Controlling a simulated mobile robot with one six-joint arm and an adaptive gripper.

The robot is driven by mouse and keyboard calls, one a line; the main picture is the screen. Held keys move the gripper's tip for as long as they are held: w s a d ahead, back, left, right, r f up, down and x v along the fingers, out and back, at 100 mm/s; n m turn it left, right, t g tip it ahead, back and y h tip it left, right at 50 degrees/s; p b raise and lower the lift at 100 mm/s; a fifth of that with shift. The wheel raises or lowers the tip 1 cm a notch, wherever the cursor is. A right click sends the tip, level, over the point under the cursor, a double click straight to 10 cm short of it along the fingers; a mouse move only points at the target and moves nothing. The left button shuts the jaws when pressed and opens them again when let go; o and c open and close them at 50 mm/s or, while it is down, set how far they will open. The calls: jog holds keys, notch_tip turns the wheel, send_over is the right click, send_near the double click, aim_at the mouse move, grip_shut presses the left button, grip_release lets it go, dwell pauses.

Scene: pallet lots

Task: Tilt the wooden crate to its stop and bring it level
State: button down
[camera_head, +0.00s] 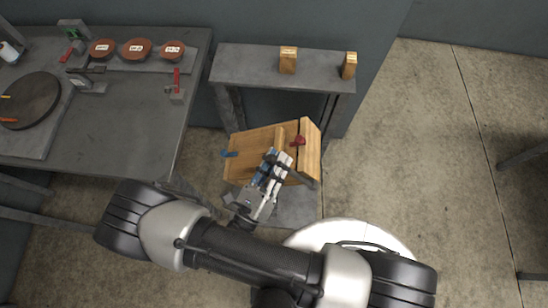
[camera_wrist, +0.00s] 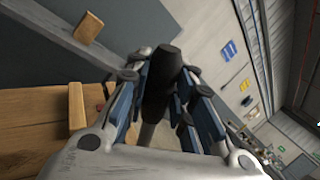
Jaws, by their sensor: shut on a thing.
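The wooden crate (camera_head: 252,139) stands below the grey shelf in the head view, with a lighter panel at its right end. It looks slanted in the picture; I cannot tell its exact tilt. Part of it also shows at the left of the wrist view (camera_wrist: 35,118). My gripper (camera_head: 278,157) is over the crate's front right part. In the wrist view my gripper (camera_wrist: 160,78) is shut on a dark, rounded handle (camera_wrist: 158,85) between its blue-padded fingers. In the head view a dark bar (camera_head: 302,178) runs beside the fingers; how the handle joins the crate is hidden.
A blue part (camera_head: 229,154) and a red knob (camera_head: 298,141) sit on the crate. The grey shelf (camera_head: 250,66) behind carries two small wooden blocks (camera_head: 288,60). A grey workbench (camera_head: 130,120) with fixtures stands at left. The floor (camera_head: 430,150) at right is open.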

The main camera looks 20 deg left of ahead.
jog(key=shift+a, duration=0.2)
dwell(0.4)
jog(key=c, duration=1.6)
grip_release()
jog(key=shift+s+a, duration=0.15)
jog(key=shift+a, duration=0.05)
jog(key=shift+o, duration=1.2)
jog(key=shift+d, duration=0.1)
jog(key=v, duration=1.2)
jog(key=shift+f, duration=0.15)
